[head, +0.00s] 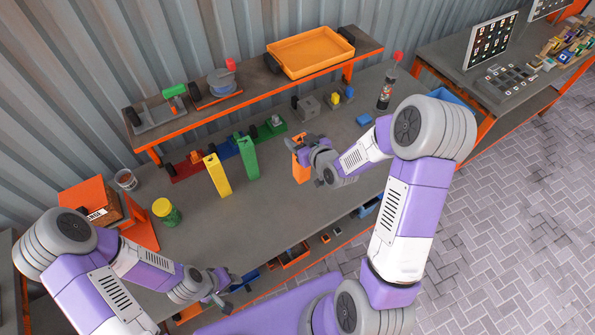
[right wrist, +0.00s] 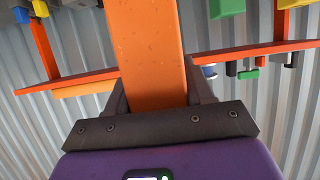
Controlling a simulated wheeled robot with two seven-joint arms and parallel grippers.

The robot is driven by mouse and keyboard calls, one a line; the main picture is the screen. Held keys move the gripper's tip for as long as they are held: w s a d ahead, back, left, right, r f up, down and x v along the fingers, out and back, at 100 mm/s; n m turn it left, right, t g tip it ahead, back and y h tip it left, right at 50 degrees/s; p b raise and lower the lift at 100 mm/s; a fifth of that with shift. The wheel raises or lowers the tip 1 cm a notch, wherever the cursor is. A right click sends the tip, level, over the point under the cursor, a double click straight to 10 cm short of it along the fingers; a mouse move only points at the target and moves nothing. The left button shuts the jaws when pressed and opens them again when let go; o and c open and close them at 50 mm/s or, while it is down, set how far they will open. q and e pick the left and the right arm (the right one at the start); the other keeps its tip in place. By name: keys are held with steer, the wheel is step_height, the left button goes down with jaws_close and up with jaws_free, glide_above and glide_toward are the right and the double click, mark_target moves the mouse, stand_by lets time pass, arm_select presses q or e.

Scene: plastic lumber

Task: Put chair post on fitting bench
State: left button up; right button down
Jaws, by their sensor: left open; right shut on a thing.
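An orange chair post (head: 300,168) stands roughly upright over the middle of the grey fitting bench (head: 265,215). My right gripper (head: 312,154) is shut on it from the right side. In the right wrist view the post (right wrist: 145,50) runs up out of view between the two dark fingers (right wrist: 155,95). Whether its lower end touches the bench is unclear. A yellow post (head: 218,176) and a green post (head: 246,158) stand to its left, by a row of coloured blocks. My left gripper (head: 228,291) is open and empty near the front edge of the bench.
A green jar with a yellow lid (head: 166,211) and an orange stand (head: 138,228) are at the left. A shelf with an orange tray (head: 310,53) runs along the back. A dark bottle (head: 388,88) and a blue block (head: 364,120) are at the right. The bench's front middle is clear.

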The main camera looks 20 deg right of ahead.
step_height(320, 180, down, 9)
steer(key=shift+r, duration=0.15)
stand_by(0.4)
steer(key=shift+s, duration=0.1)
steer(key=shift+f, duration=0.2)
steer(key=shift+c, duration=2.1)
jaws_free()
